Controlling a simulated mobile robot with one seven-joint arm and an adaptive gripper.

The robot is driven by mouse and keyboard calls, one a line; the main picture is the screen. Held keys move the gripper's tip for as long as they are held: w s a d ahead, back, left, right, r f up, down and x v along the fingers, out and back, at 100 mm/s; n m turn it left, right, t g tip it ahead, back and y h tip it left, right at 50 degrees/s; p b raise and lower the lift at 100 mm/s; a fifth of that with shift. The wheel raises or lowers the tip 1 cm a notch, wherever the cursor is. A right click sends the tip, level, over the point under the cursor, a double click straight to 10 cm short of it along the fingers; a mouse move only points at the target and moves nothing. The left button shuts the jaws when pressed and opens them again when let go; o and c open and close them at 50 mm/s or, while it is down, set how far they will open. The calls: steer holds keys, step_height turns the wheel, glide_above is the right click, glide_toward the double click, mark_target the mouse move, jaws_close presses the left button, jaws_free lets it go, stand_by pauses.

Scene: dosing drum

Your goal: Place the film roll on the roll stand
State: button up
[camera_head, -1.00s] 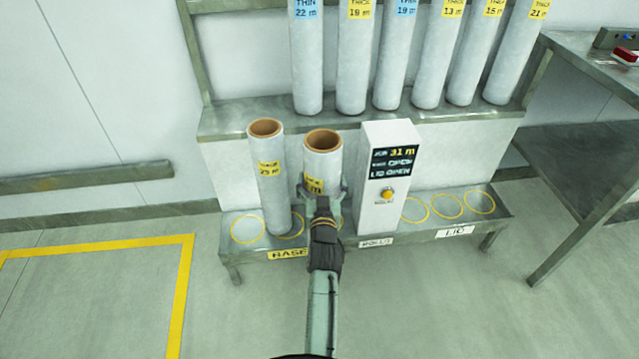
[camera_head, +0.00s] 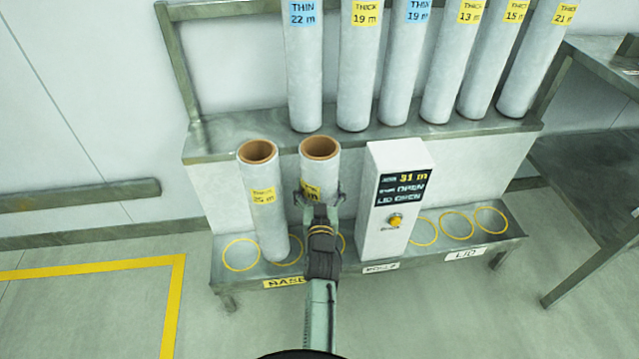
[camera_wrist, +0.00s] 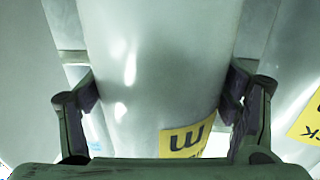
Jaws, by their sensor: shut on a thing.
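My gripper (camera_head: 319,200) is shut on a grey-white film roll (camera_head: 319,162) with a brown core and a yellow label. The wrist view shows the roll (camera_wrist: 155,70) between the two fingers, the label low on its face. The roll is upright, above or on the BASE side of the low roll stand (camera_head: 345,262); my arm hides its lower end, so I cannot tell whether it touches. Another roll (camera_head: 264,215) labelled 25 m stands just left of it, slightly tilted in the picture, by a yellow ring.
A white box (camera_head: 380,225) with a display reading 31 m, OPEN and LID OPEN stands just right of the held roll. Empty yellow rings (camera_head: 457,225) lie on the LID side. Several tall rolls stand on the shelf (camera_head: 225,140) behind. A steel table (camera_head: 590,150) is at right.

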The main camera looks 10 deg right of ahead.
steer(key=shift+f, duration=0.5)
steer(key=o, duration=1.5)
steer(key=shift+f+b, duration=0.3)
steer(key=shift+f, duration=0.15)
steer(key=o, duration=0.4)
steer(key=shift+r, duration=0.1)
steer(key=shift+r, duration=0.1)
